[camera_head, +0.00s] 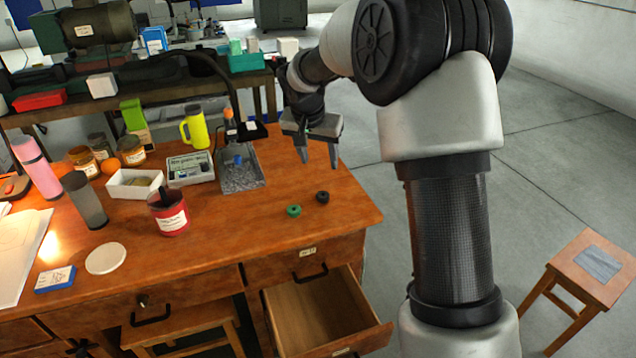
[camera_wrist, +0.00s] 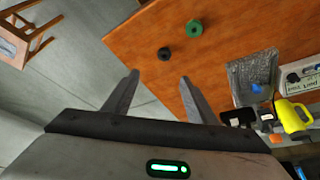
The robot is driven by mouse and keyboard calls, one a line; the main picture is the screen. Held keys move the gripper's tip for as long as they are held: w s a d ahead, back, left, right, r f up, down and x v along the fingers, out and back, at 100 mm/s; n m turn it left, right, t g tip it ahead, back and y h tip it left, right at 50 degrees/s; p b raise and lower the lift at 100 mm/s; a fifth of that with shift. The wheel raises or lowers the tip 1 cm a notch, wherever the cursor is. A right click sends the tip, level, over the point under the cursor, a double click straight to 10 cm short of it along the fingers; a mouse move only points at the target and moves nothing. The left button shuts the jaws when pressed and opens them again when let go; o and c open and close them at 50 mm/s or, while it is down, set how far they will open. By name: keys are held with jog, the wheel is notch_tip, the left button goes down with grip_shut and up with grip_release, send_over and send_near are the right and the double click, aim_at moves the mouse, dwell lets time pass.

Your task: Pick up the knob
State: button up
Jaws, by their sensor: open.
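Two small round pieces that look like knobs lie on the wooden desk (camera_head: 240,235) near its front right corner. One is green (camera_head: 293,210) and the other is black (camera_head: 322,197). They lie a short way apart, and I cannot tell which is the task's knob. In the wrist view the black one (camera_wrist: 164,53) is just beyond my fingertips, and the green one (camera_wrist: 194,28) is farther up and right. My gripper (camera_head: 318,161) is open and empty, fingers down, above the desk's right edge. It touches neither piece.
A desk drawer (camera_head: 318,312) stands open below the pieces. A grey tray (camera_head: 258,181), a yellow flask (camera_head: 195,128) and a red can (camera_head: 168,213) stand to the left. A stool (camera_head: 590,270) is on the floor at right. The desk around the pieces is clear.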

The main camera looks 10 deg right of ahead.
jog(key=b, duration=0.2)
send_over(322, 196)
jog(key=s, duration=0.2)
jog(key=f, duration=1.1)
jog(key=shift+w+f, duration=0.2)
jog(key=shift+f, duration=0.15)
jog(key=shift+a+b+x, duration=0.2)
jog(key=shift+a+x, duration=0.05)
jog(key=shift+x, duration=1.1)
jog(key=shift+a+b+x, duration=0.2)
jog(key=shift+x, duration=1.15)
jog(key=shift+f, duration=0.1)
jog(key=shift+c, duration=0.3)
jog(key=c, duration=1.1)
